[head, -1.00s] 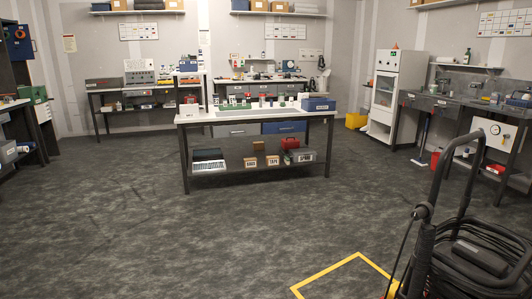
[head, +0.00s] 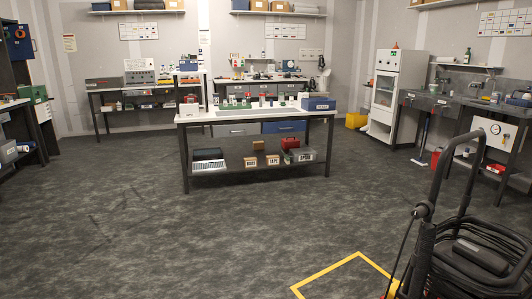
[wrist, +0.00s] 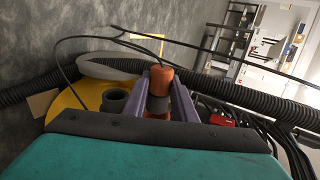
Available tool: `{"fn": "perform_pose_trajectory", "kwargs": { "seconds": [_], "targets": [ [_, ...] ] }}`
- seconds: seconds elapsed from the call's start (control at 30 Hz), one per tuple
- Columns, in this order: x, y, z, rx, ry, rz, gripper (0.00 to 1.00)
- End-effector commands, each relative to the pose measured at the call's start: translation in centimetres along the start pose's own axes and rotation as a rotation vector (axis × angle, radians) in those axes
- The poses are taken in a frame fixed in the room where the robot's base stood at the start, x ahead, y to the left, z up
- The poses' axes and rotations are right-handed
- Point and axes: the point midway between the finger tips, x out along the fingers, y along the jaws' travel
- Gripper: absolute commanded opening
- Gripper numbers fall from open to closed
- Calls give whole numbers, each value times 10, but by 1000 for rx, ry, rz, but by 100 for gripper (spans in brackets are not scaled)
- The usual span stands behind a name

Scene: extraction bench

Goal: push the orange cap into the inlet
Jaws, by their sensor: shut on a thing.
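In the wrist view the two purple-grey fingers of my gripper (wrist: 163,84) are shut on the orange cap (wrist: 161,78), an orange cylinder with a dark grey band around its middle. A yellow round surface (wrist: 66,104) lies just to the left. A short dark grey open tube (wrist: 115,100), which looks like the inlet, stands on it beside the left finger. The cap appears apart from this tube; their depth relation is hard to tell. My gripper and the cap do not show in the head view.
Black ribbed hose (wrist: 235,90) and several thin cables run close around the gripper. In the head view a dark-handled cart (head: 450,225) with coiled hose stands at lower right beside a yellow floor marking (head: 335,267). A bench (head: 255,116) stands beyond open floor.

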Motion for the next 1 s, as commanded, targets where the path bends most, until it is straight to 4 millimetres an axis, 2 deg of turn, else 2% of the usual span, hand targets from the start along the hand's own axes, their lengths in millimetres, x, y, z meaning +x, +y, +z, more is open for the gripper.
{"fn": "perform_pose_trajectory", "kwargs": {
  "seconds": [1.0],
  "targets": [
    [-1, 0, 20, 1, 1, 0, 0]
  ]
}}
